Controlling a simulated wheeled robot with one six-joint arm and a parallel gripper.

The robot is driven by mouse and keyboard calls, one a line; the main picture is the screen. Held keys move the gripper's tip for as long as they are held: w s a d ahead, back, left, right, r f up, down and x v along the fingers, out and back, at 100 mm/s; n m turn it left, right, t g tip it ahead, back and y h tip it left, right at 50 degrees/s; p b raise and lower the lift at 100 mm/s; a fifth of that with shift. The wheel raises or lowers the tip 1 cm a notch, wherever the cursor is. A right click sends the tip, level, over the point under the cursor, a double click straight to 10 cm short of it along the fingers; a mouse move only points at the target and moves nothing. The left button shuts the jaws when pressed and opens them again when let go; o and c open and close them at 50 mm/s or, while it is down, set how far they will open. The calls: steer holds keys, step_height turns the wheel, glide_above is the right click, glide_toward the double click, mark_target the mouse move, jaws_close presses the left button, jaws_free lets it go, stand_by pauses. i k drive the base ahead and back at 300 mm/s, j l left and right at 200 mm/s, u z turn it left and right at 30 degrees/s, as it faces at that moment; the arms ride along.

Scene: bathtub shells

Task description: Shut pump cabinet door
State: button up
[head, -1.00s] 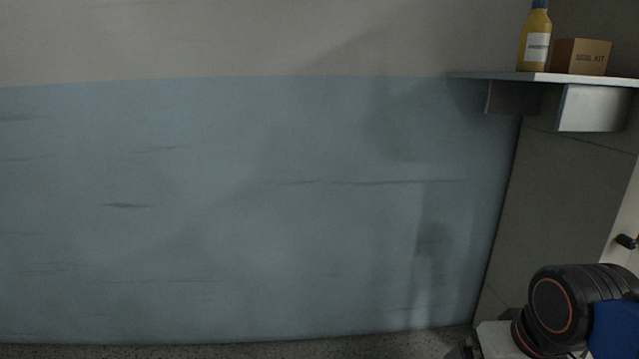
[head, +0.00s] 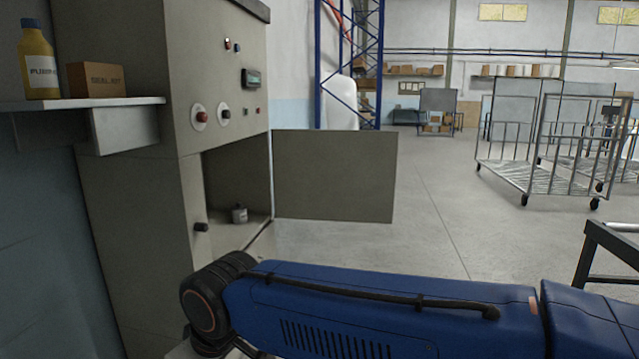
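The pump cabinet (head: 130,215) stands at the left in the head view, a tall grey-beige box with a control panel above an opening. Its door (head: 335,176) is a flat grey panel, swung wide open to the right from the opening's right edge. A small canister (head: 239,213) sits on the floor of the opening. My blue arm crosses the bottom of the view, in front of and below the open door. My gripper is not in view.
A wall shelf (head: 60,104) at the left holds a yellow bottle (head: 39,62) and a cardboard box (head: 96,80). Wheeled metal carts (head: 560,150) stand at the back right. A dark table frame (head: 610,250) is at the right edge. Floor behind the door is clear.

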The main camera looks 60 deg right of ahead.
mark_target(326, 174)
steer(key=i+l+z, duration=0.1)
steer(key=l+z, duration=0.35)
steer(key=i+l+z, duration=0.25)
steer(key=l+z, duration=0.15)
steer(key=l, duration=0.25)
steer(key=i+l+z, duration=0.25)
steer(key=l+z, duration=0.2)
steer(key=i+l+z, duration=0.7)
steer(key=z, duration=0.15)
steer(key=i+l+z, duration=0.1)
steer(key=i+z, duration=0.65)
steer(key=i, duration=1)
steer(key=i+l+u, duration=0.1)
steer(key=i+u, duration=0.3)
steer(key=i+l+u, duration=0.2)
steer(key=u, duration=0.25)
steer(key=i+l+u, duration=0.55)
steer(key=u, duration=0.3)
steer(key=i+l+u, duration=0.1)
steer(key=u, duration=0.4)
steer(key=l+u, duration=0.3)
steer(key=u, duration=0.15)
steer(key=i+l+u, duration=0.1)
steer(key=l+u, duration=0.2)
steer(key=u, duration=0.15)
steer(key=i+l+u, duration=0.1)
steer(key=l+u, duration=0.35)
steer(key=i+l+u, duration=0.1)
steer(key=l+u, duration=0.85)
steer(key=k+j, duration=0.05)
